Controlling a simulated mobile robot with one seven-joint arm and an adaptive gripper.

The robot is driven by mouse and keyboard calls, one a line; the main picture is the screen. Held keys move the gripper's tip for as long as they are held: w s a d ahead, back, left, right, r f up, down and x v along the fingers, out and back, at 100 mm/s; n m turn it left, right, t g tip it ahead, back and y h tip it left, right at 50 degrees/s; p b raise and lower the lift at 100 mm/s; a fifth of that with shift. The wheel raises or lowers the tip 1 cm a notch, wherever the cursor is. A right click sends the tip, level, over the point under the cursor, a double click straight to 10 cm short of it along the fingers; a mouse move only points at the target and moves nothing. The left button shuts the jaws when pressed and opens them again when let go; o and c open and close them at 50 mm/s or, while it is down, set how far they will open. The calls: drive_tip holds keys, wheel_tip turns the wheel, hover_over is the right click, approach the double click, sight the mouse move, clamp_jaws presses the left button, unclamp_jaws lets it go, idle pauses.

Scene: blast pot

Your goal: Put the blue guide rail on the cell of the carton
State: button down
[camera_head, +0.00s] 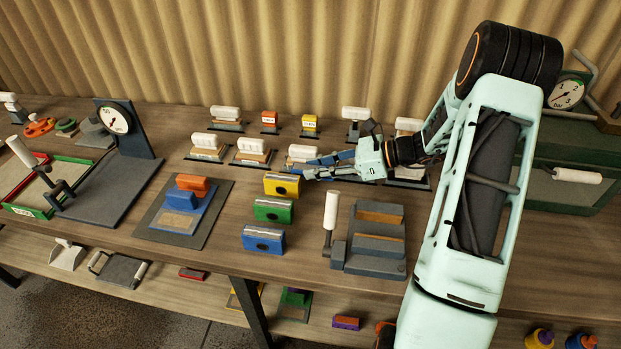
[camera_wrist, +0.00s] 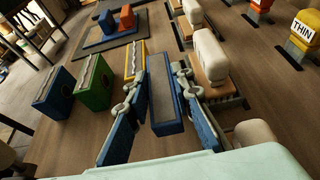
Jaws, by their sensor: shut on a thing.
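My gripper (camera_head: 306,167) reaches left over the middle of the table, just behind the yellow block. In the wrist view my gripper (camera_wrist: 157,78) has its blue fingers on both sides of a long blue bar with a grey top, which I take as the blue guide rail (camera_wrist: 165,112); it is shut on it. In the head view the fingers and arm largely hide the rail.
Yellow (camera_head: 282,186), green (camera_head: 273,210) and blue (camera_head: 263,240) blocks stand in front of my gripper. A grey fixture (camera_head: 375,257) with an upright white handle is to the right. Several white-topped stamps stand behind. A gauge stand (camera_head: 112,120) is at the left.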

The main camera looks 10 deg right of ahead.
sight(316, 187)
drive_tip(key=shift+f, duration=1.95)
drive_tip(key=shift+f, duration=0.1)
drive_tip(key=c, duration=2.2)
unclamp_jaws()
drive_tip(key=shift+f, duration=0.15)
drive_tip(key=shift+o, duration=1.2)
